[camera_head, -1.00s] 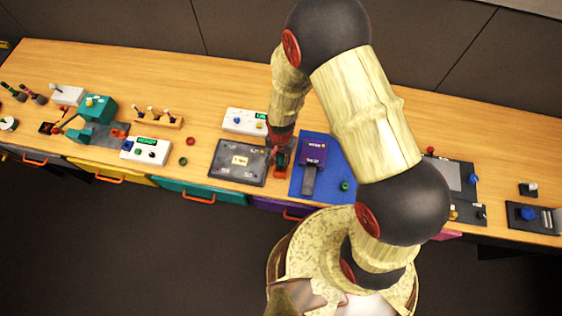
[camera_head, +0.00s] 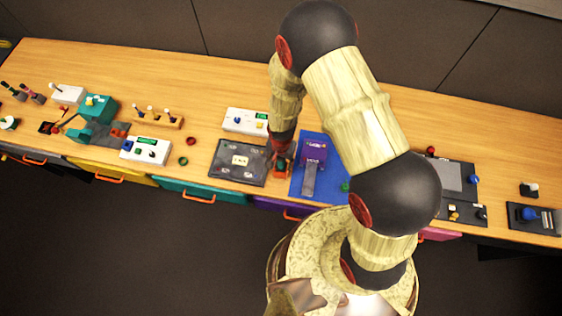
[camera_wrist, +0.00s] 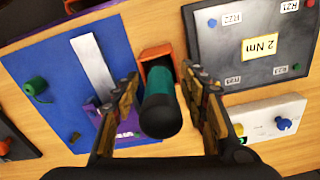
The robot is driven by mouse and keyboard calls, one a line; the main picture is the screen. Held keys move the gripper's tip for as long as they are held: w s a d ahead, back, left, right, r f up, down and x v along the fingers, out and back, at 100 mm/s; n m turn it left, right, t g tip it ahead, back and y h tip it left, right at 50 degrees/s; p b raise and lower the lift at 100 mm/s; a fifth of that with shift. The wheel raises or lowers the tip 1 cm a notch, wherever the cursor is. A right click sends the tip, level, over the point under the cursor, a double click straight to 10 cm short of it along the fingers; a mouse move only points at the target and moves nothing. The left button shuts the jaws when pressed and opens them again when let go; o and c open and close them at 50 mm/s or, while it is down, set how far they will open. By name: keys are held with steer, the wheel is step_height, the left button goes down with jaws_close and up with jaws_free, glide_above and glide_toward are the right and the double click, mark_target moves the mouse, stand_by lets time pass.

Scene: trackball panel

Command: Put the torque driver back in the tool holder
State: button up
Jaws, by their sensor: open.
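The torque driver (camera_wrist: 162,88) has a teal body and a black end that faces my wrist camera. It stands at the orange tool holder (camera_wrist: 157,54), with its lower end hidden inside or behind the holder's rim. My gripper (camera_wrist: 160,95) is open, with one finger on each side of the driver. A gap shows on the right side; contact on the left cannot be told. In the head view my gripper (camera_head: 281,157) is small and mostly hides the driver, just right of the dark panel (camera_head: 222,172) labelled 2 Nm.
A blue mat (camera_head: 335,185) with a purple device (camera_head: 313,150) lies close on the right of the holder. A white box (camera_head: 240,121) stands behind the dark panel. Red and green rings (camera_head: 191,141) lie to the left. Bare wood shows along the back of the bench.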

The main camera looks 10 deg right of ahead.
steer(key=shift+r, duration=0.1)
step_height(320, 180, up, 12)
steer(key=shift+r, duration=0.25)
steer(key=s+d+r+n+t, duration=0.1)
steer(key=d+r+n+t, duration=0.15)
steer(key=r, duration=0.95)
steer(key=d+r+n+t, duration=0.1)
steer(key=d+r, duration=0.3)
steer(key=r, duration=0.7)
steer(key=s+d+r+n+t, duration=0.1)
steer(key=s+d+r, duration=0.1)
steer(key=s+r, duration=0.3)
steer(key=s+d+r+n+t, duration=0.1)
steer(key=s+d+r+n, duration=0.1)
steer(key=s+r, duration=0.4)
steer(key=shift+d+r, duration=0.75)
steer(key=shift+d, duration=0.05)
steer(key=shift+s+f, duration=0.1)
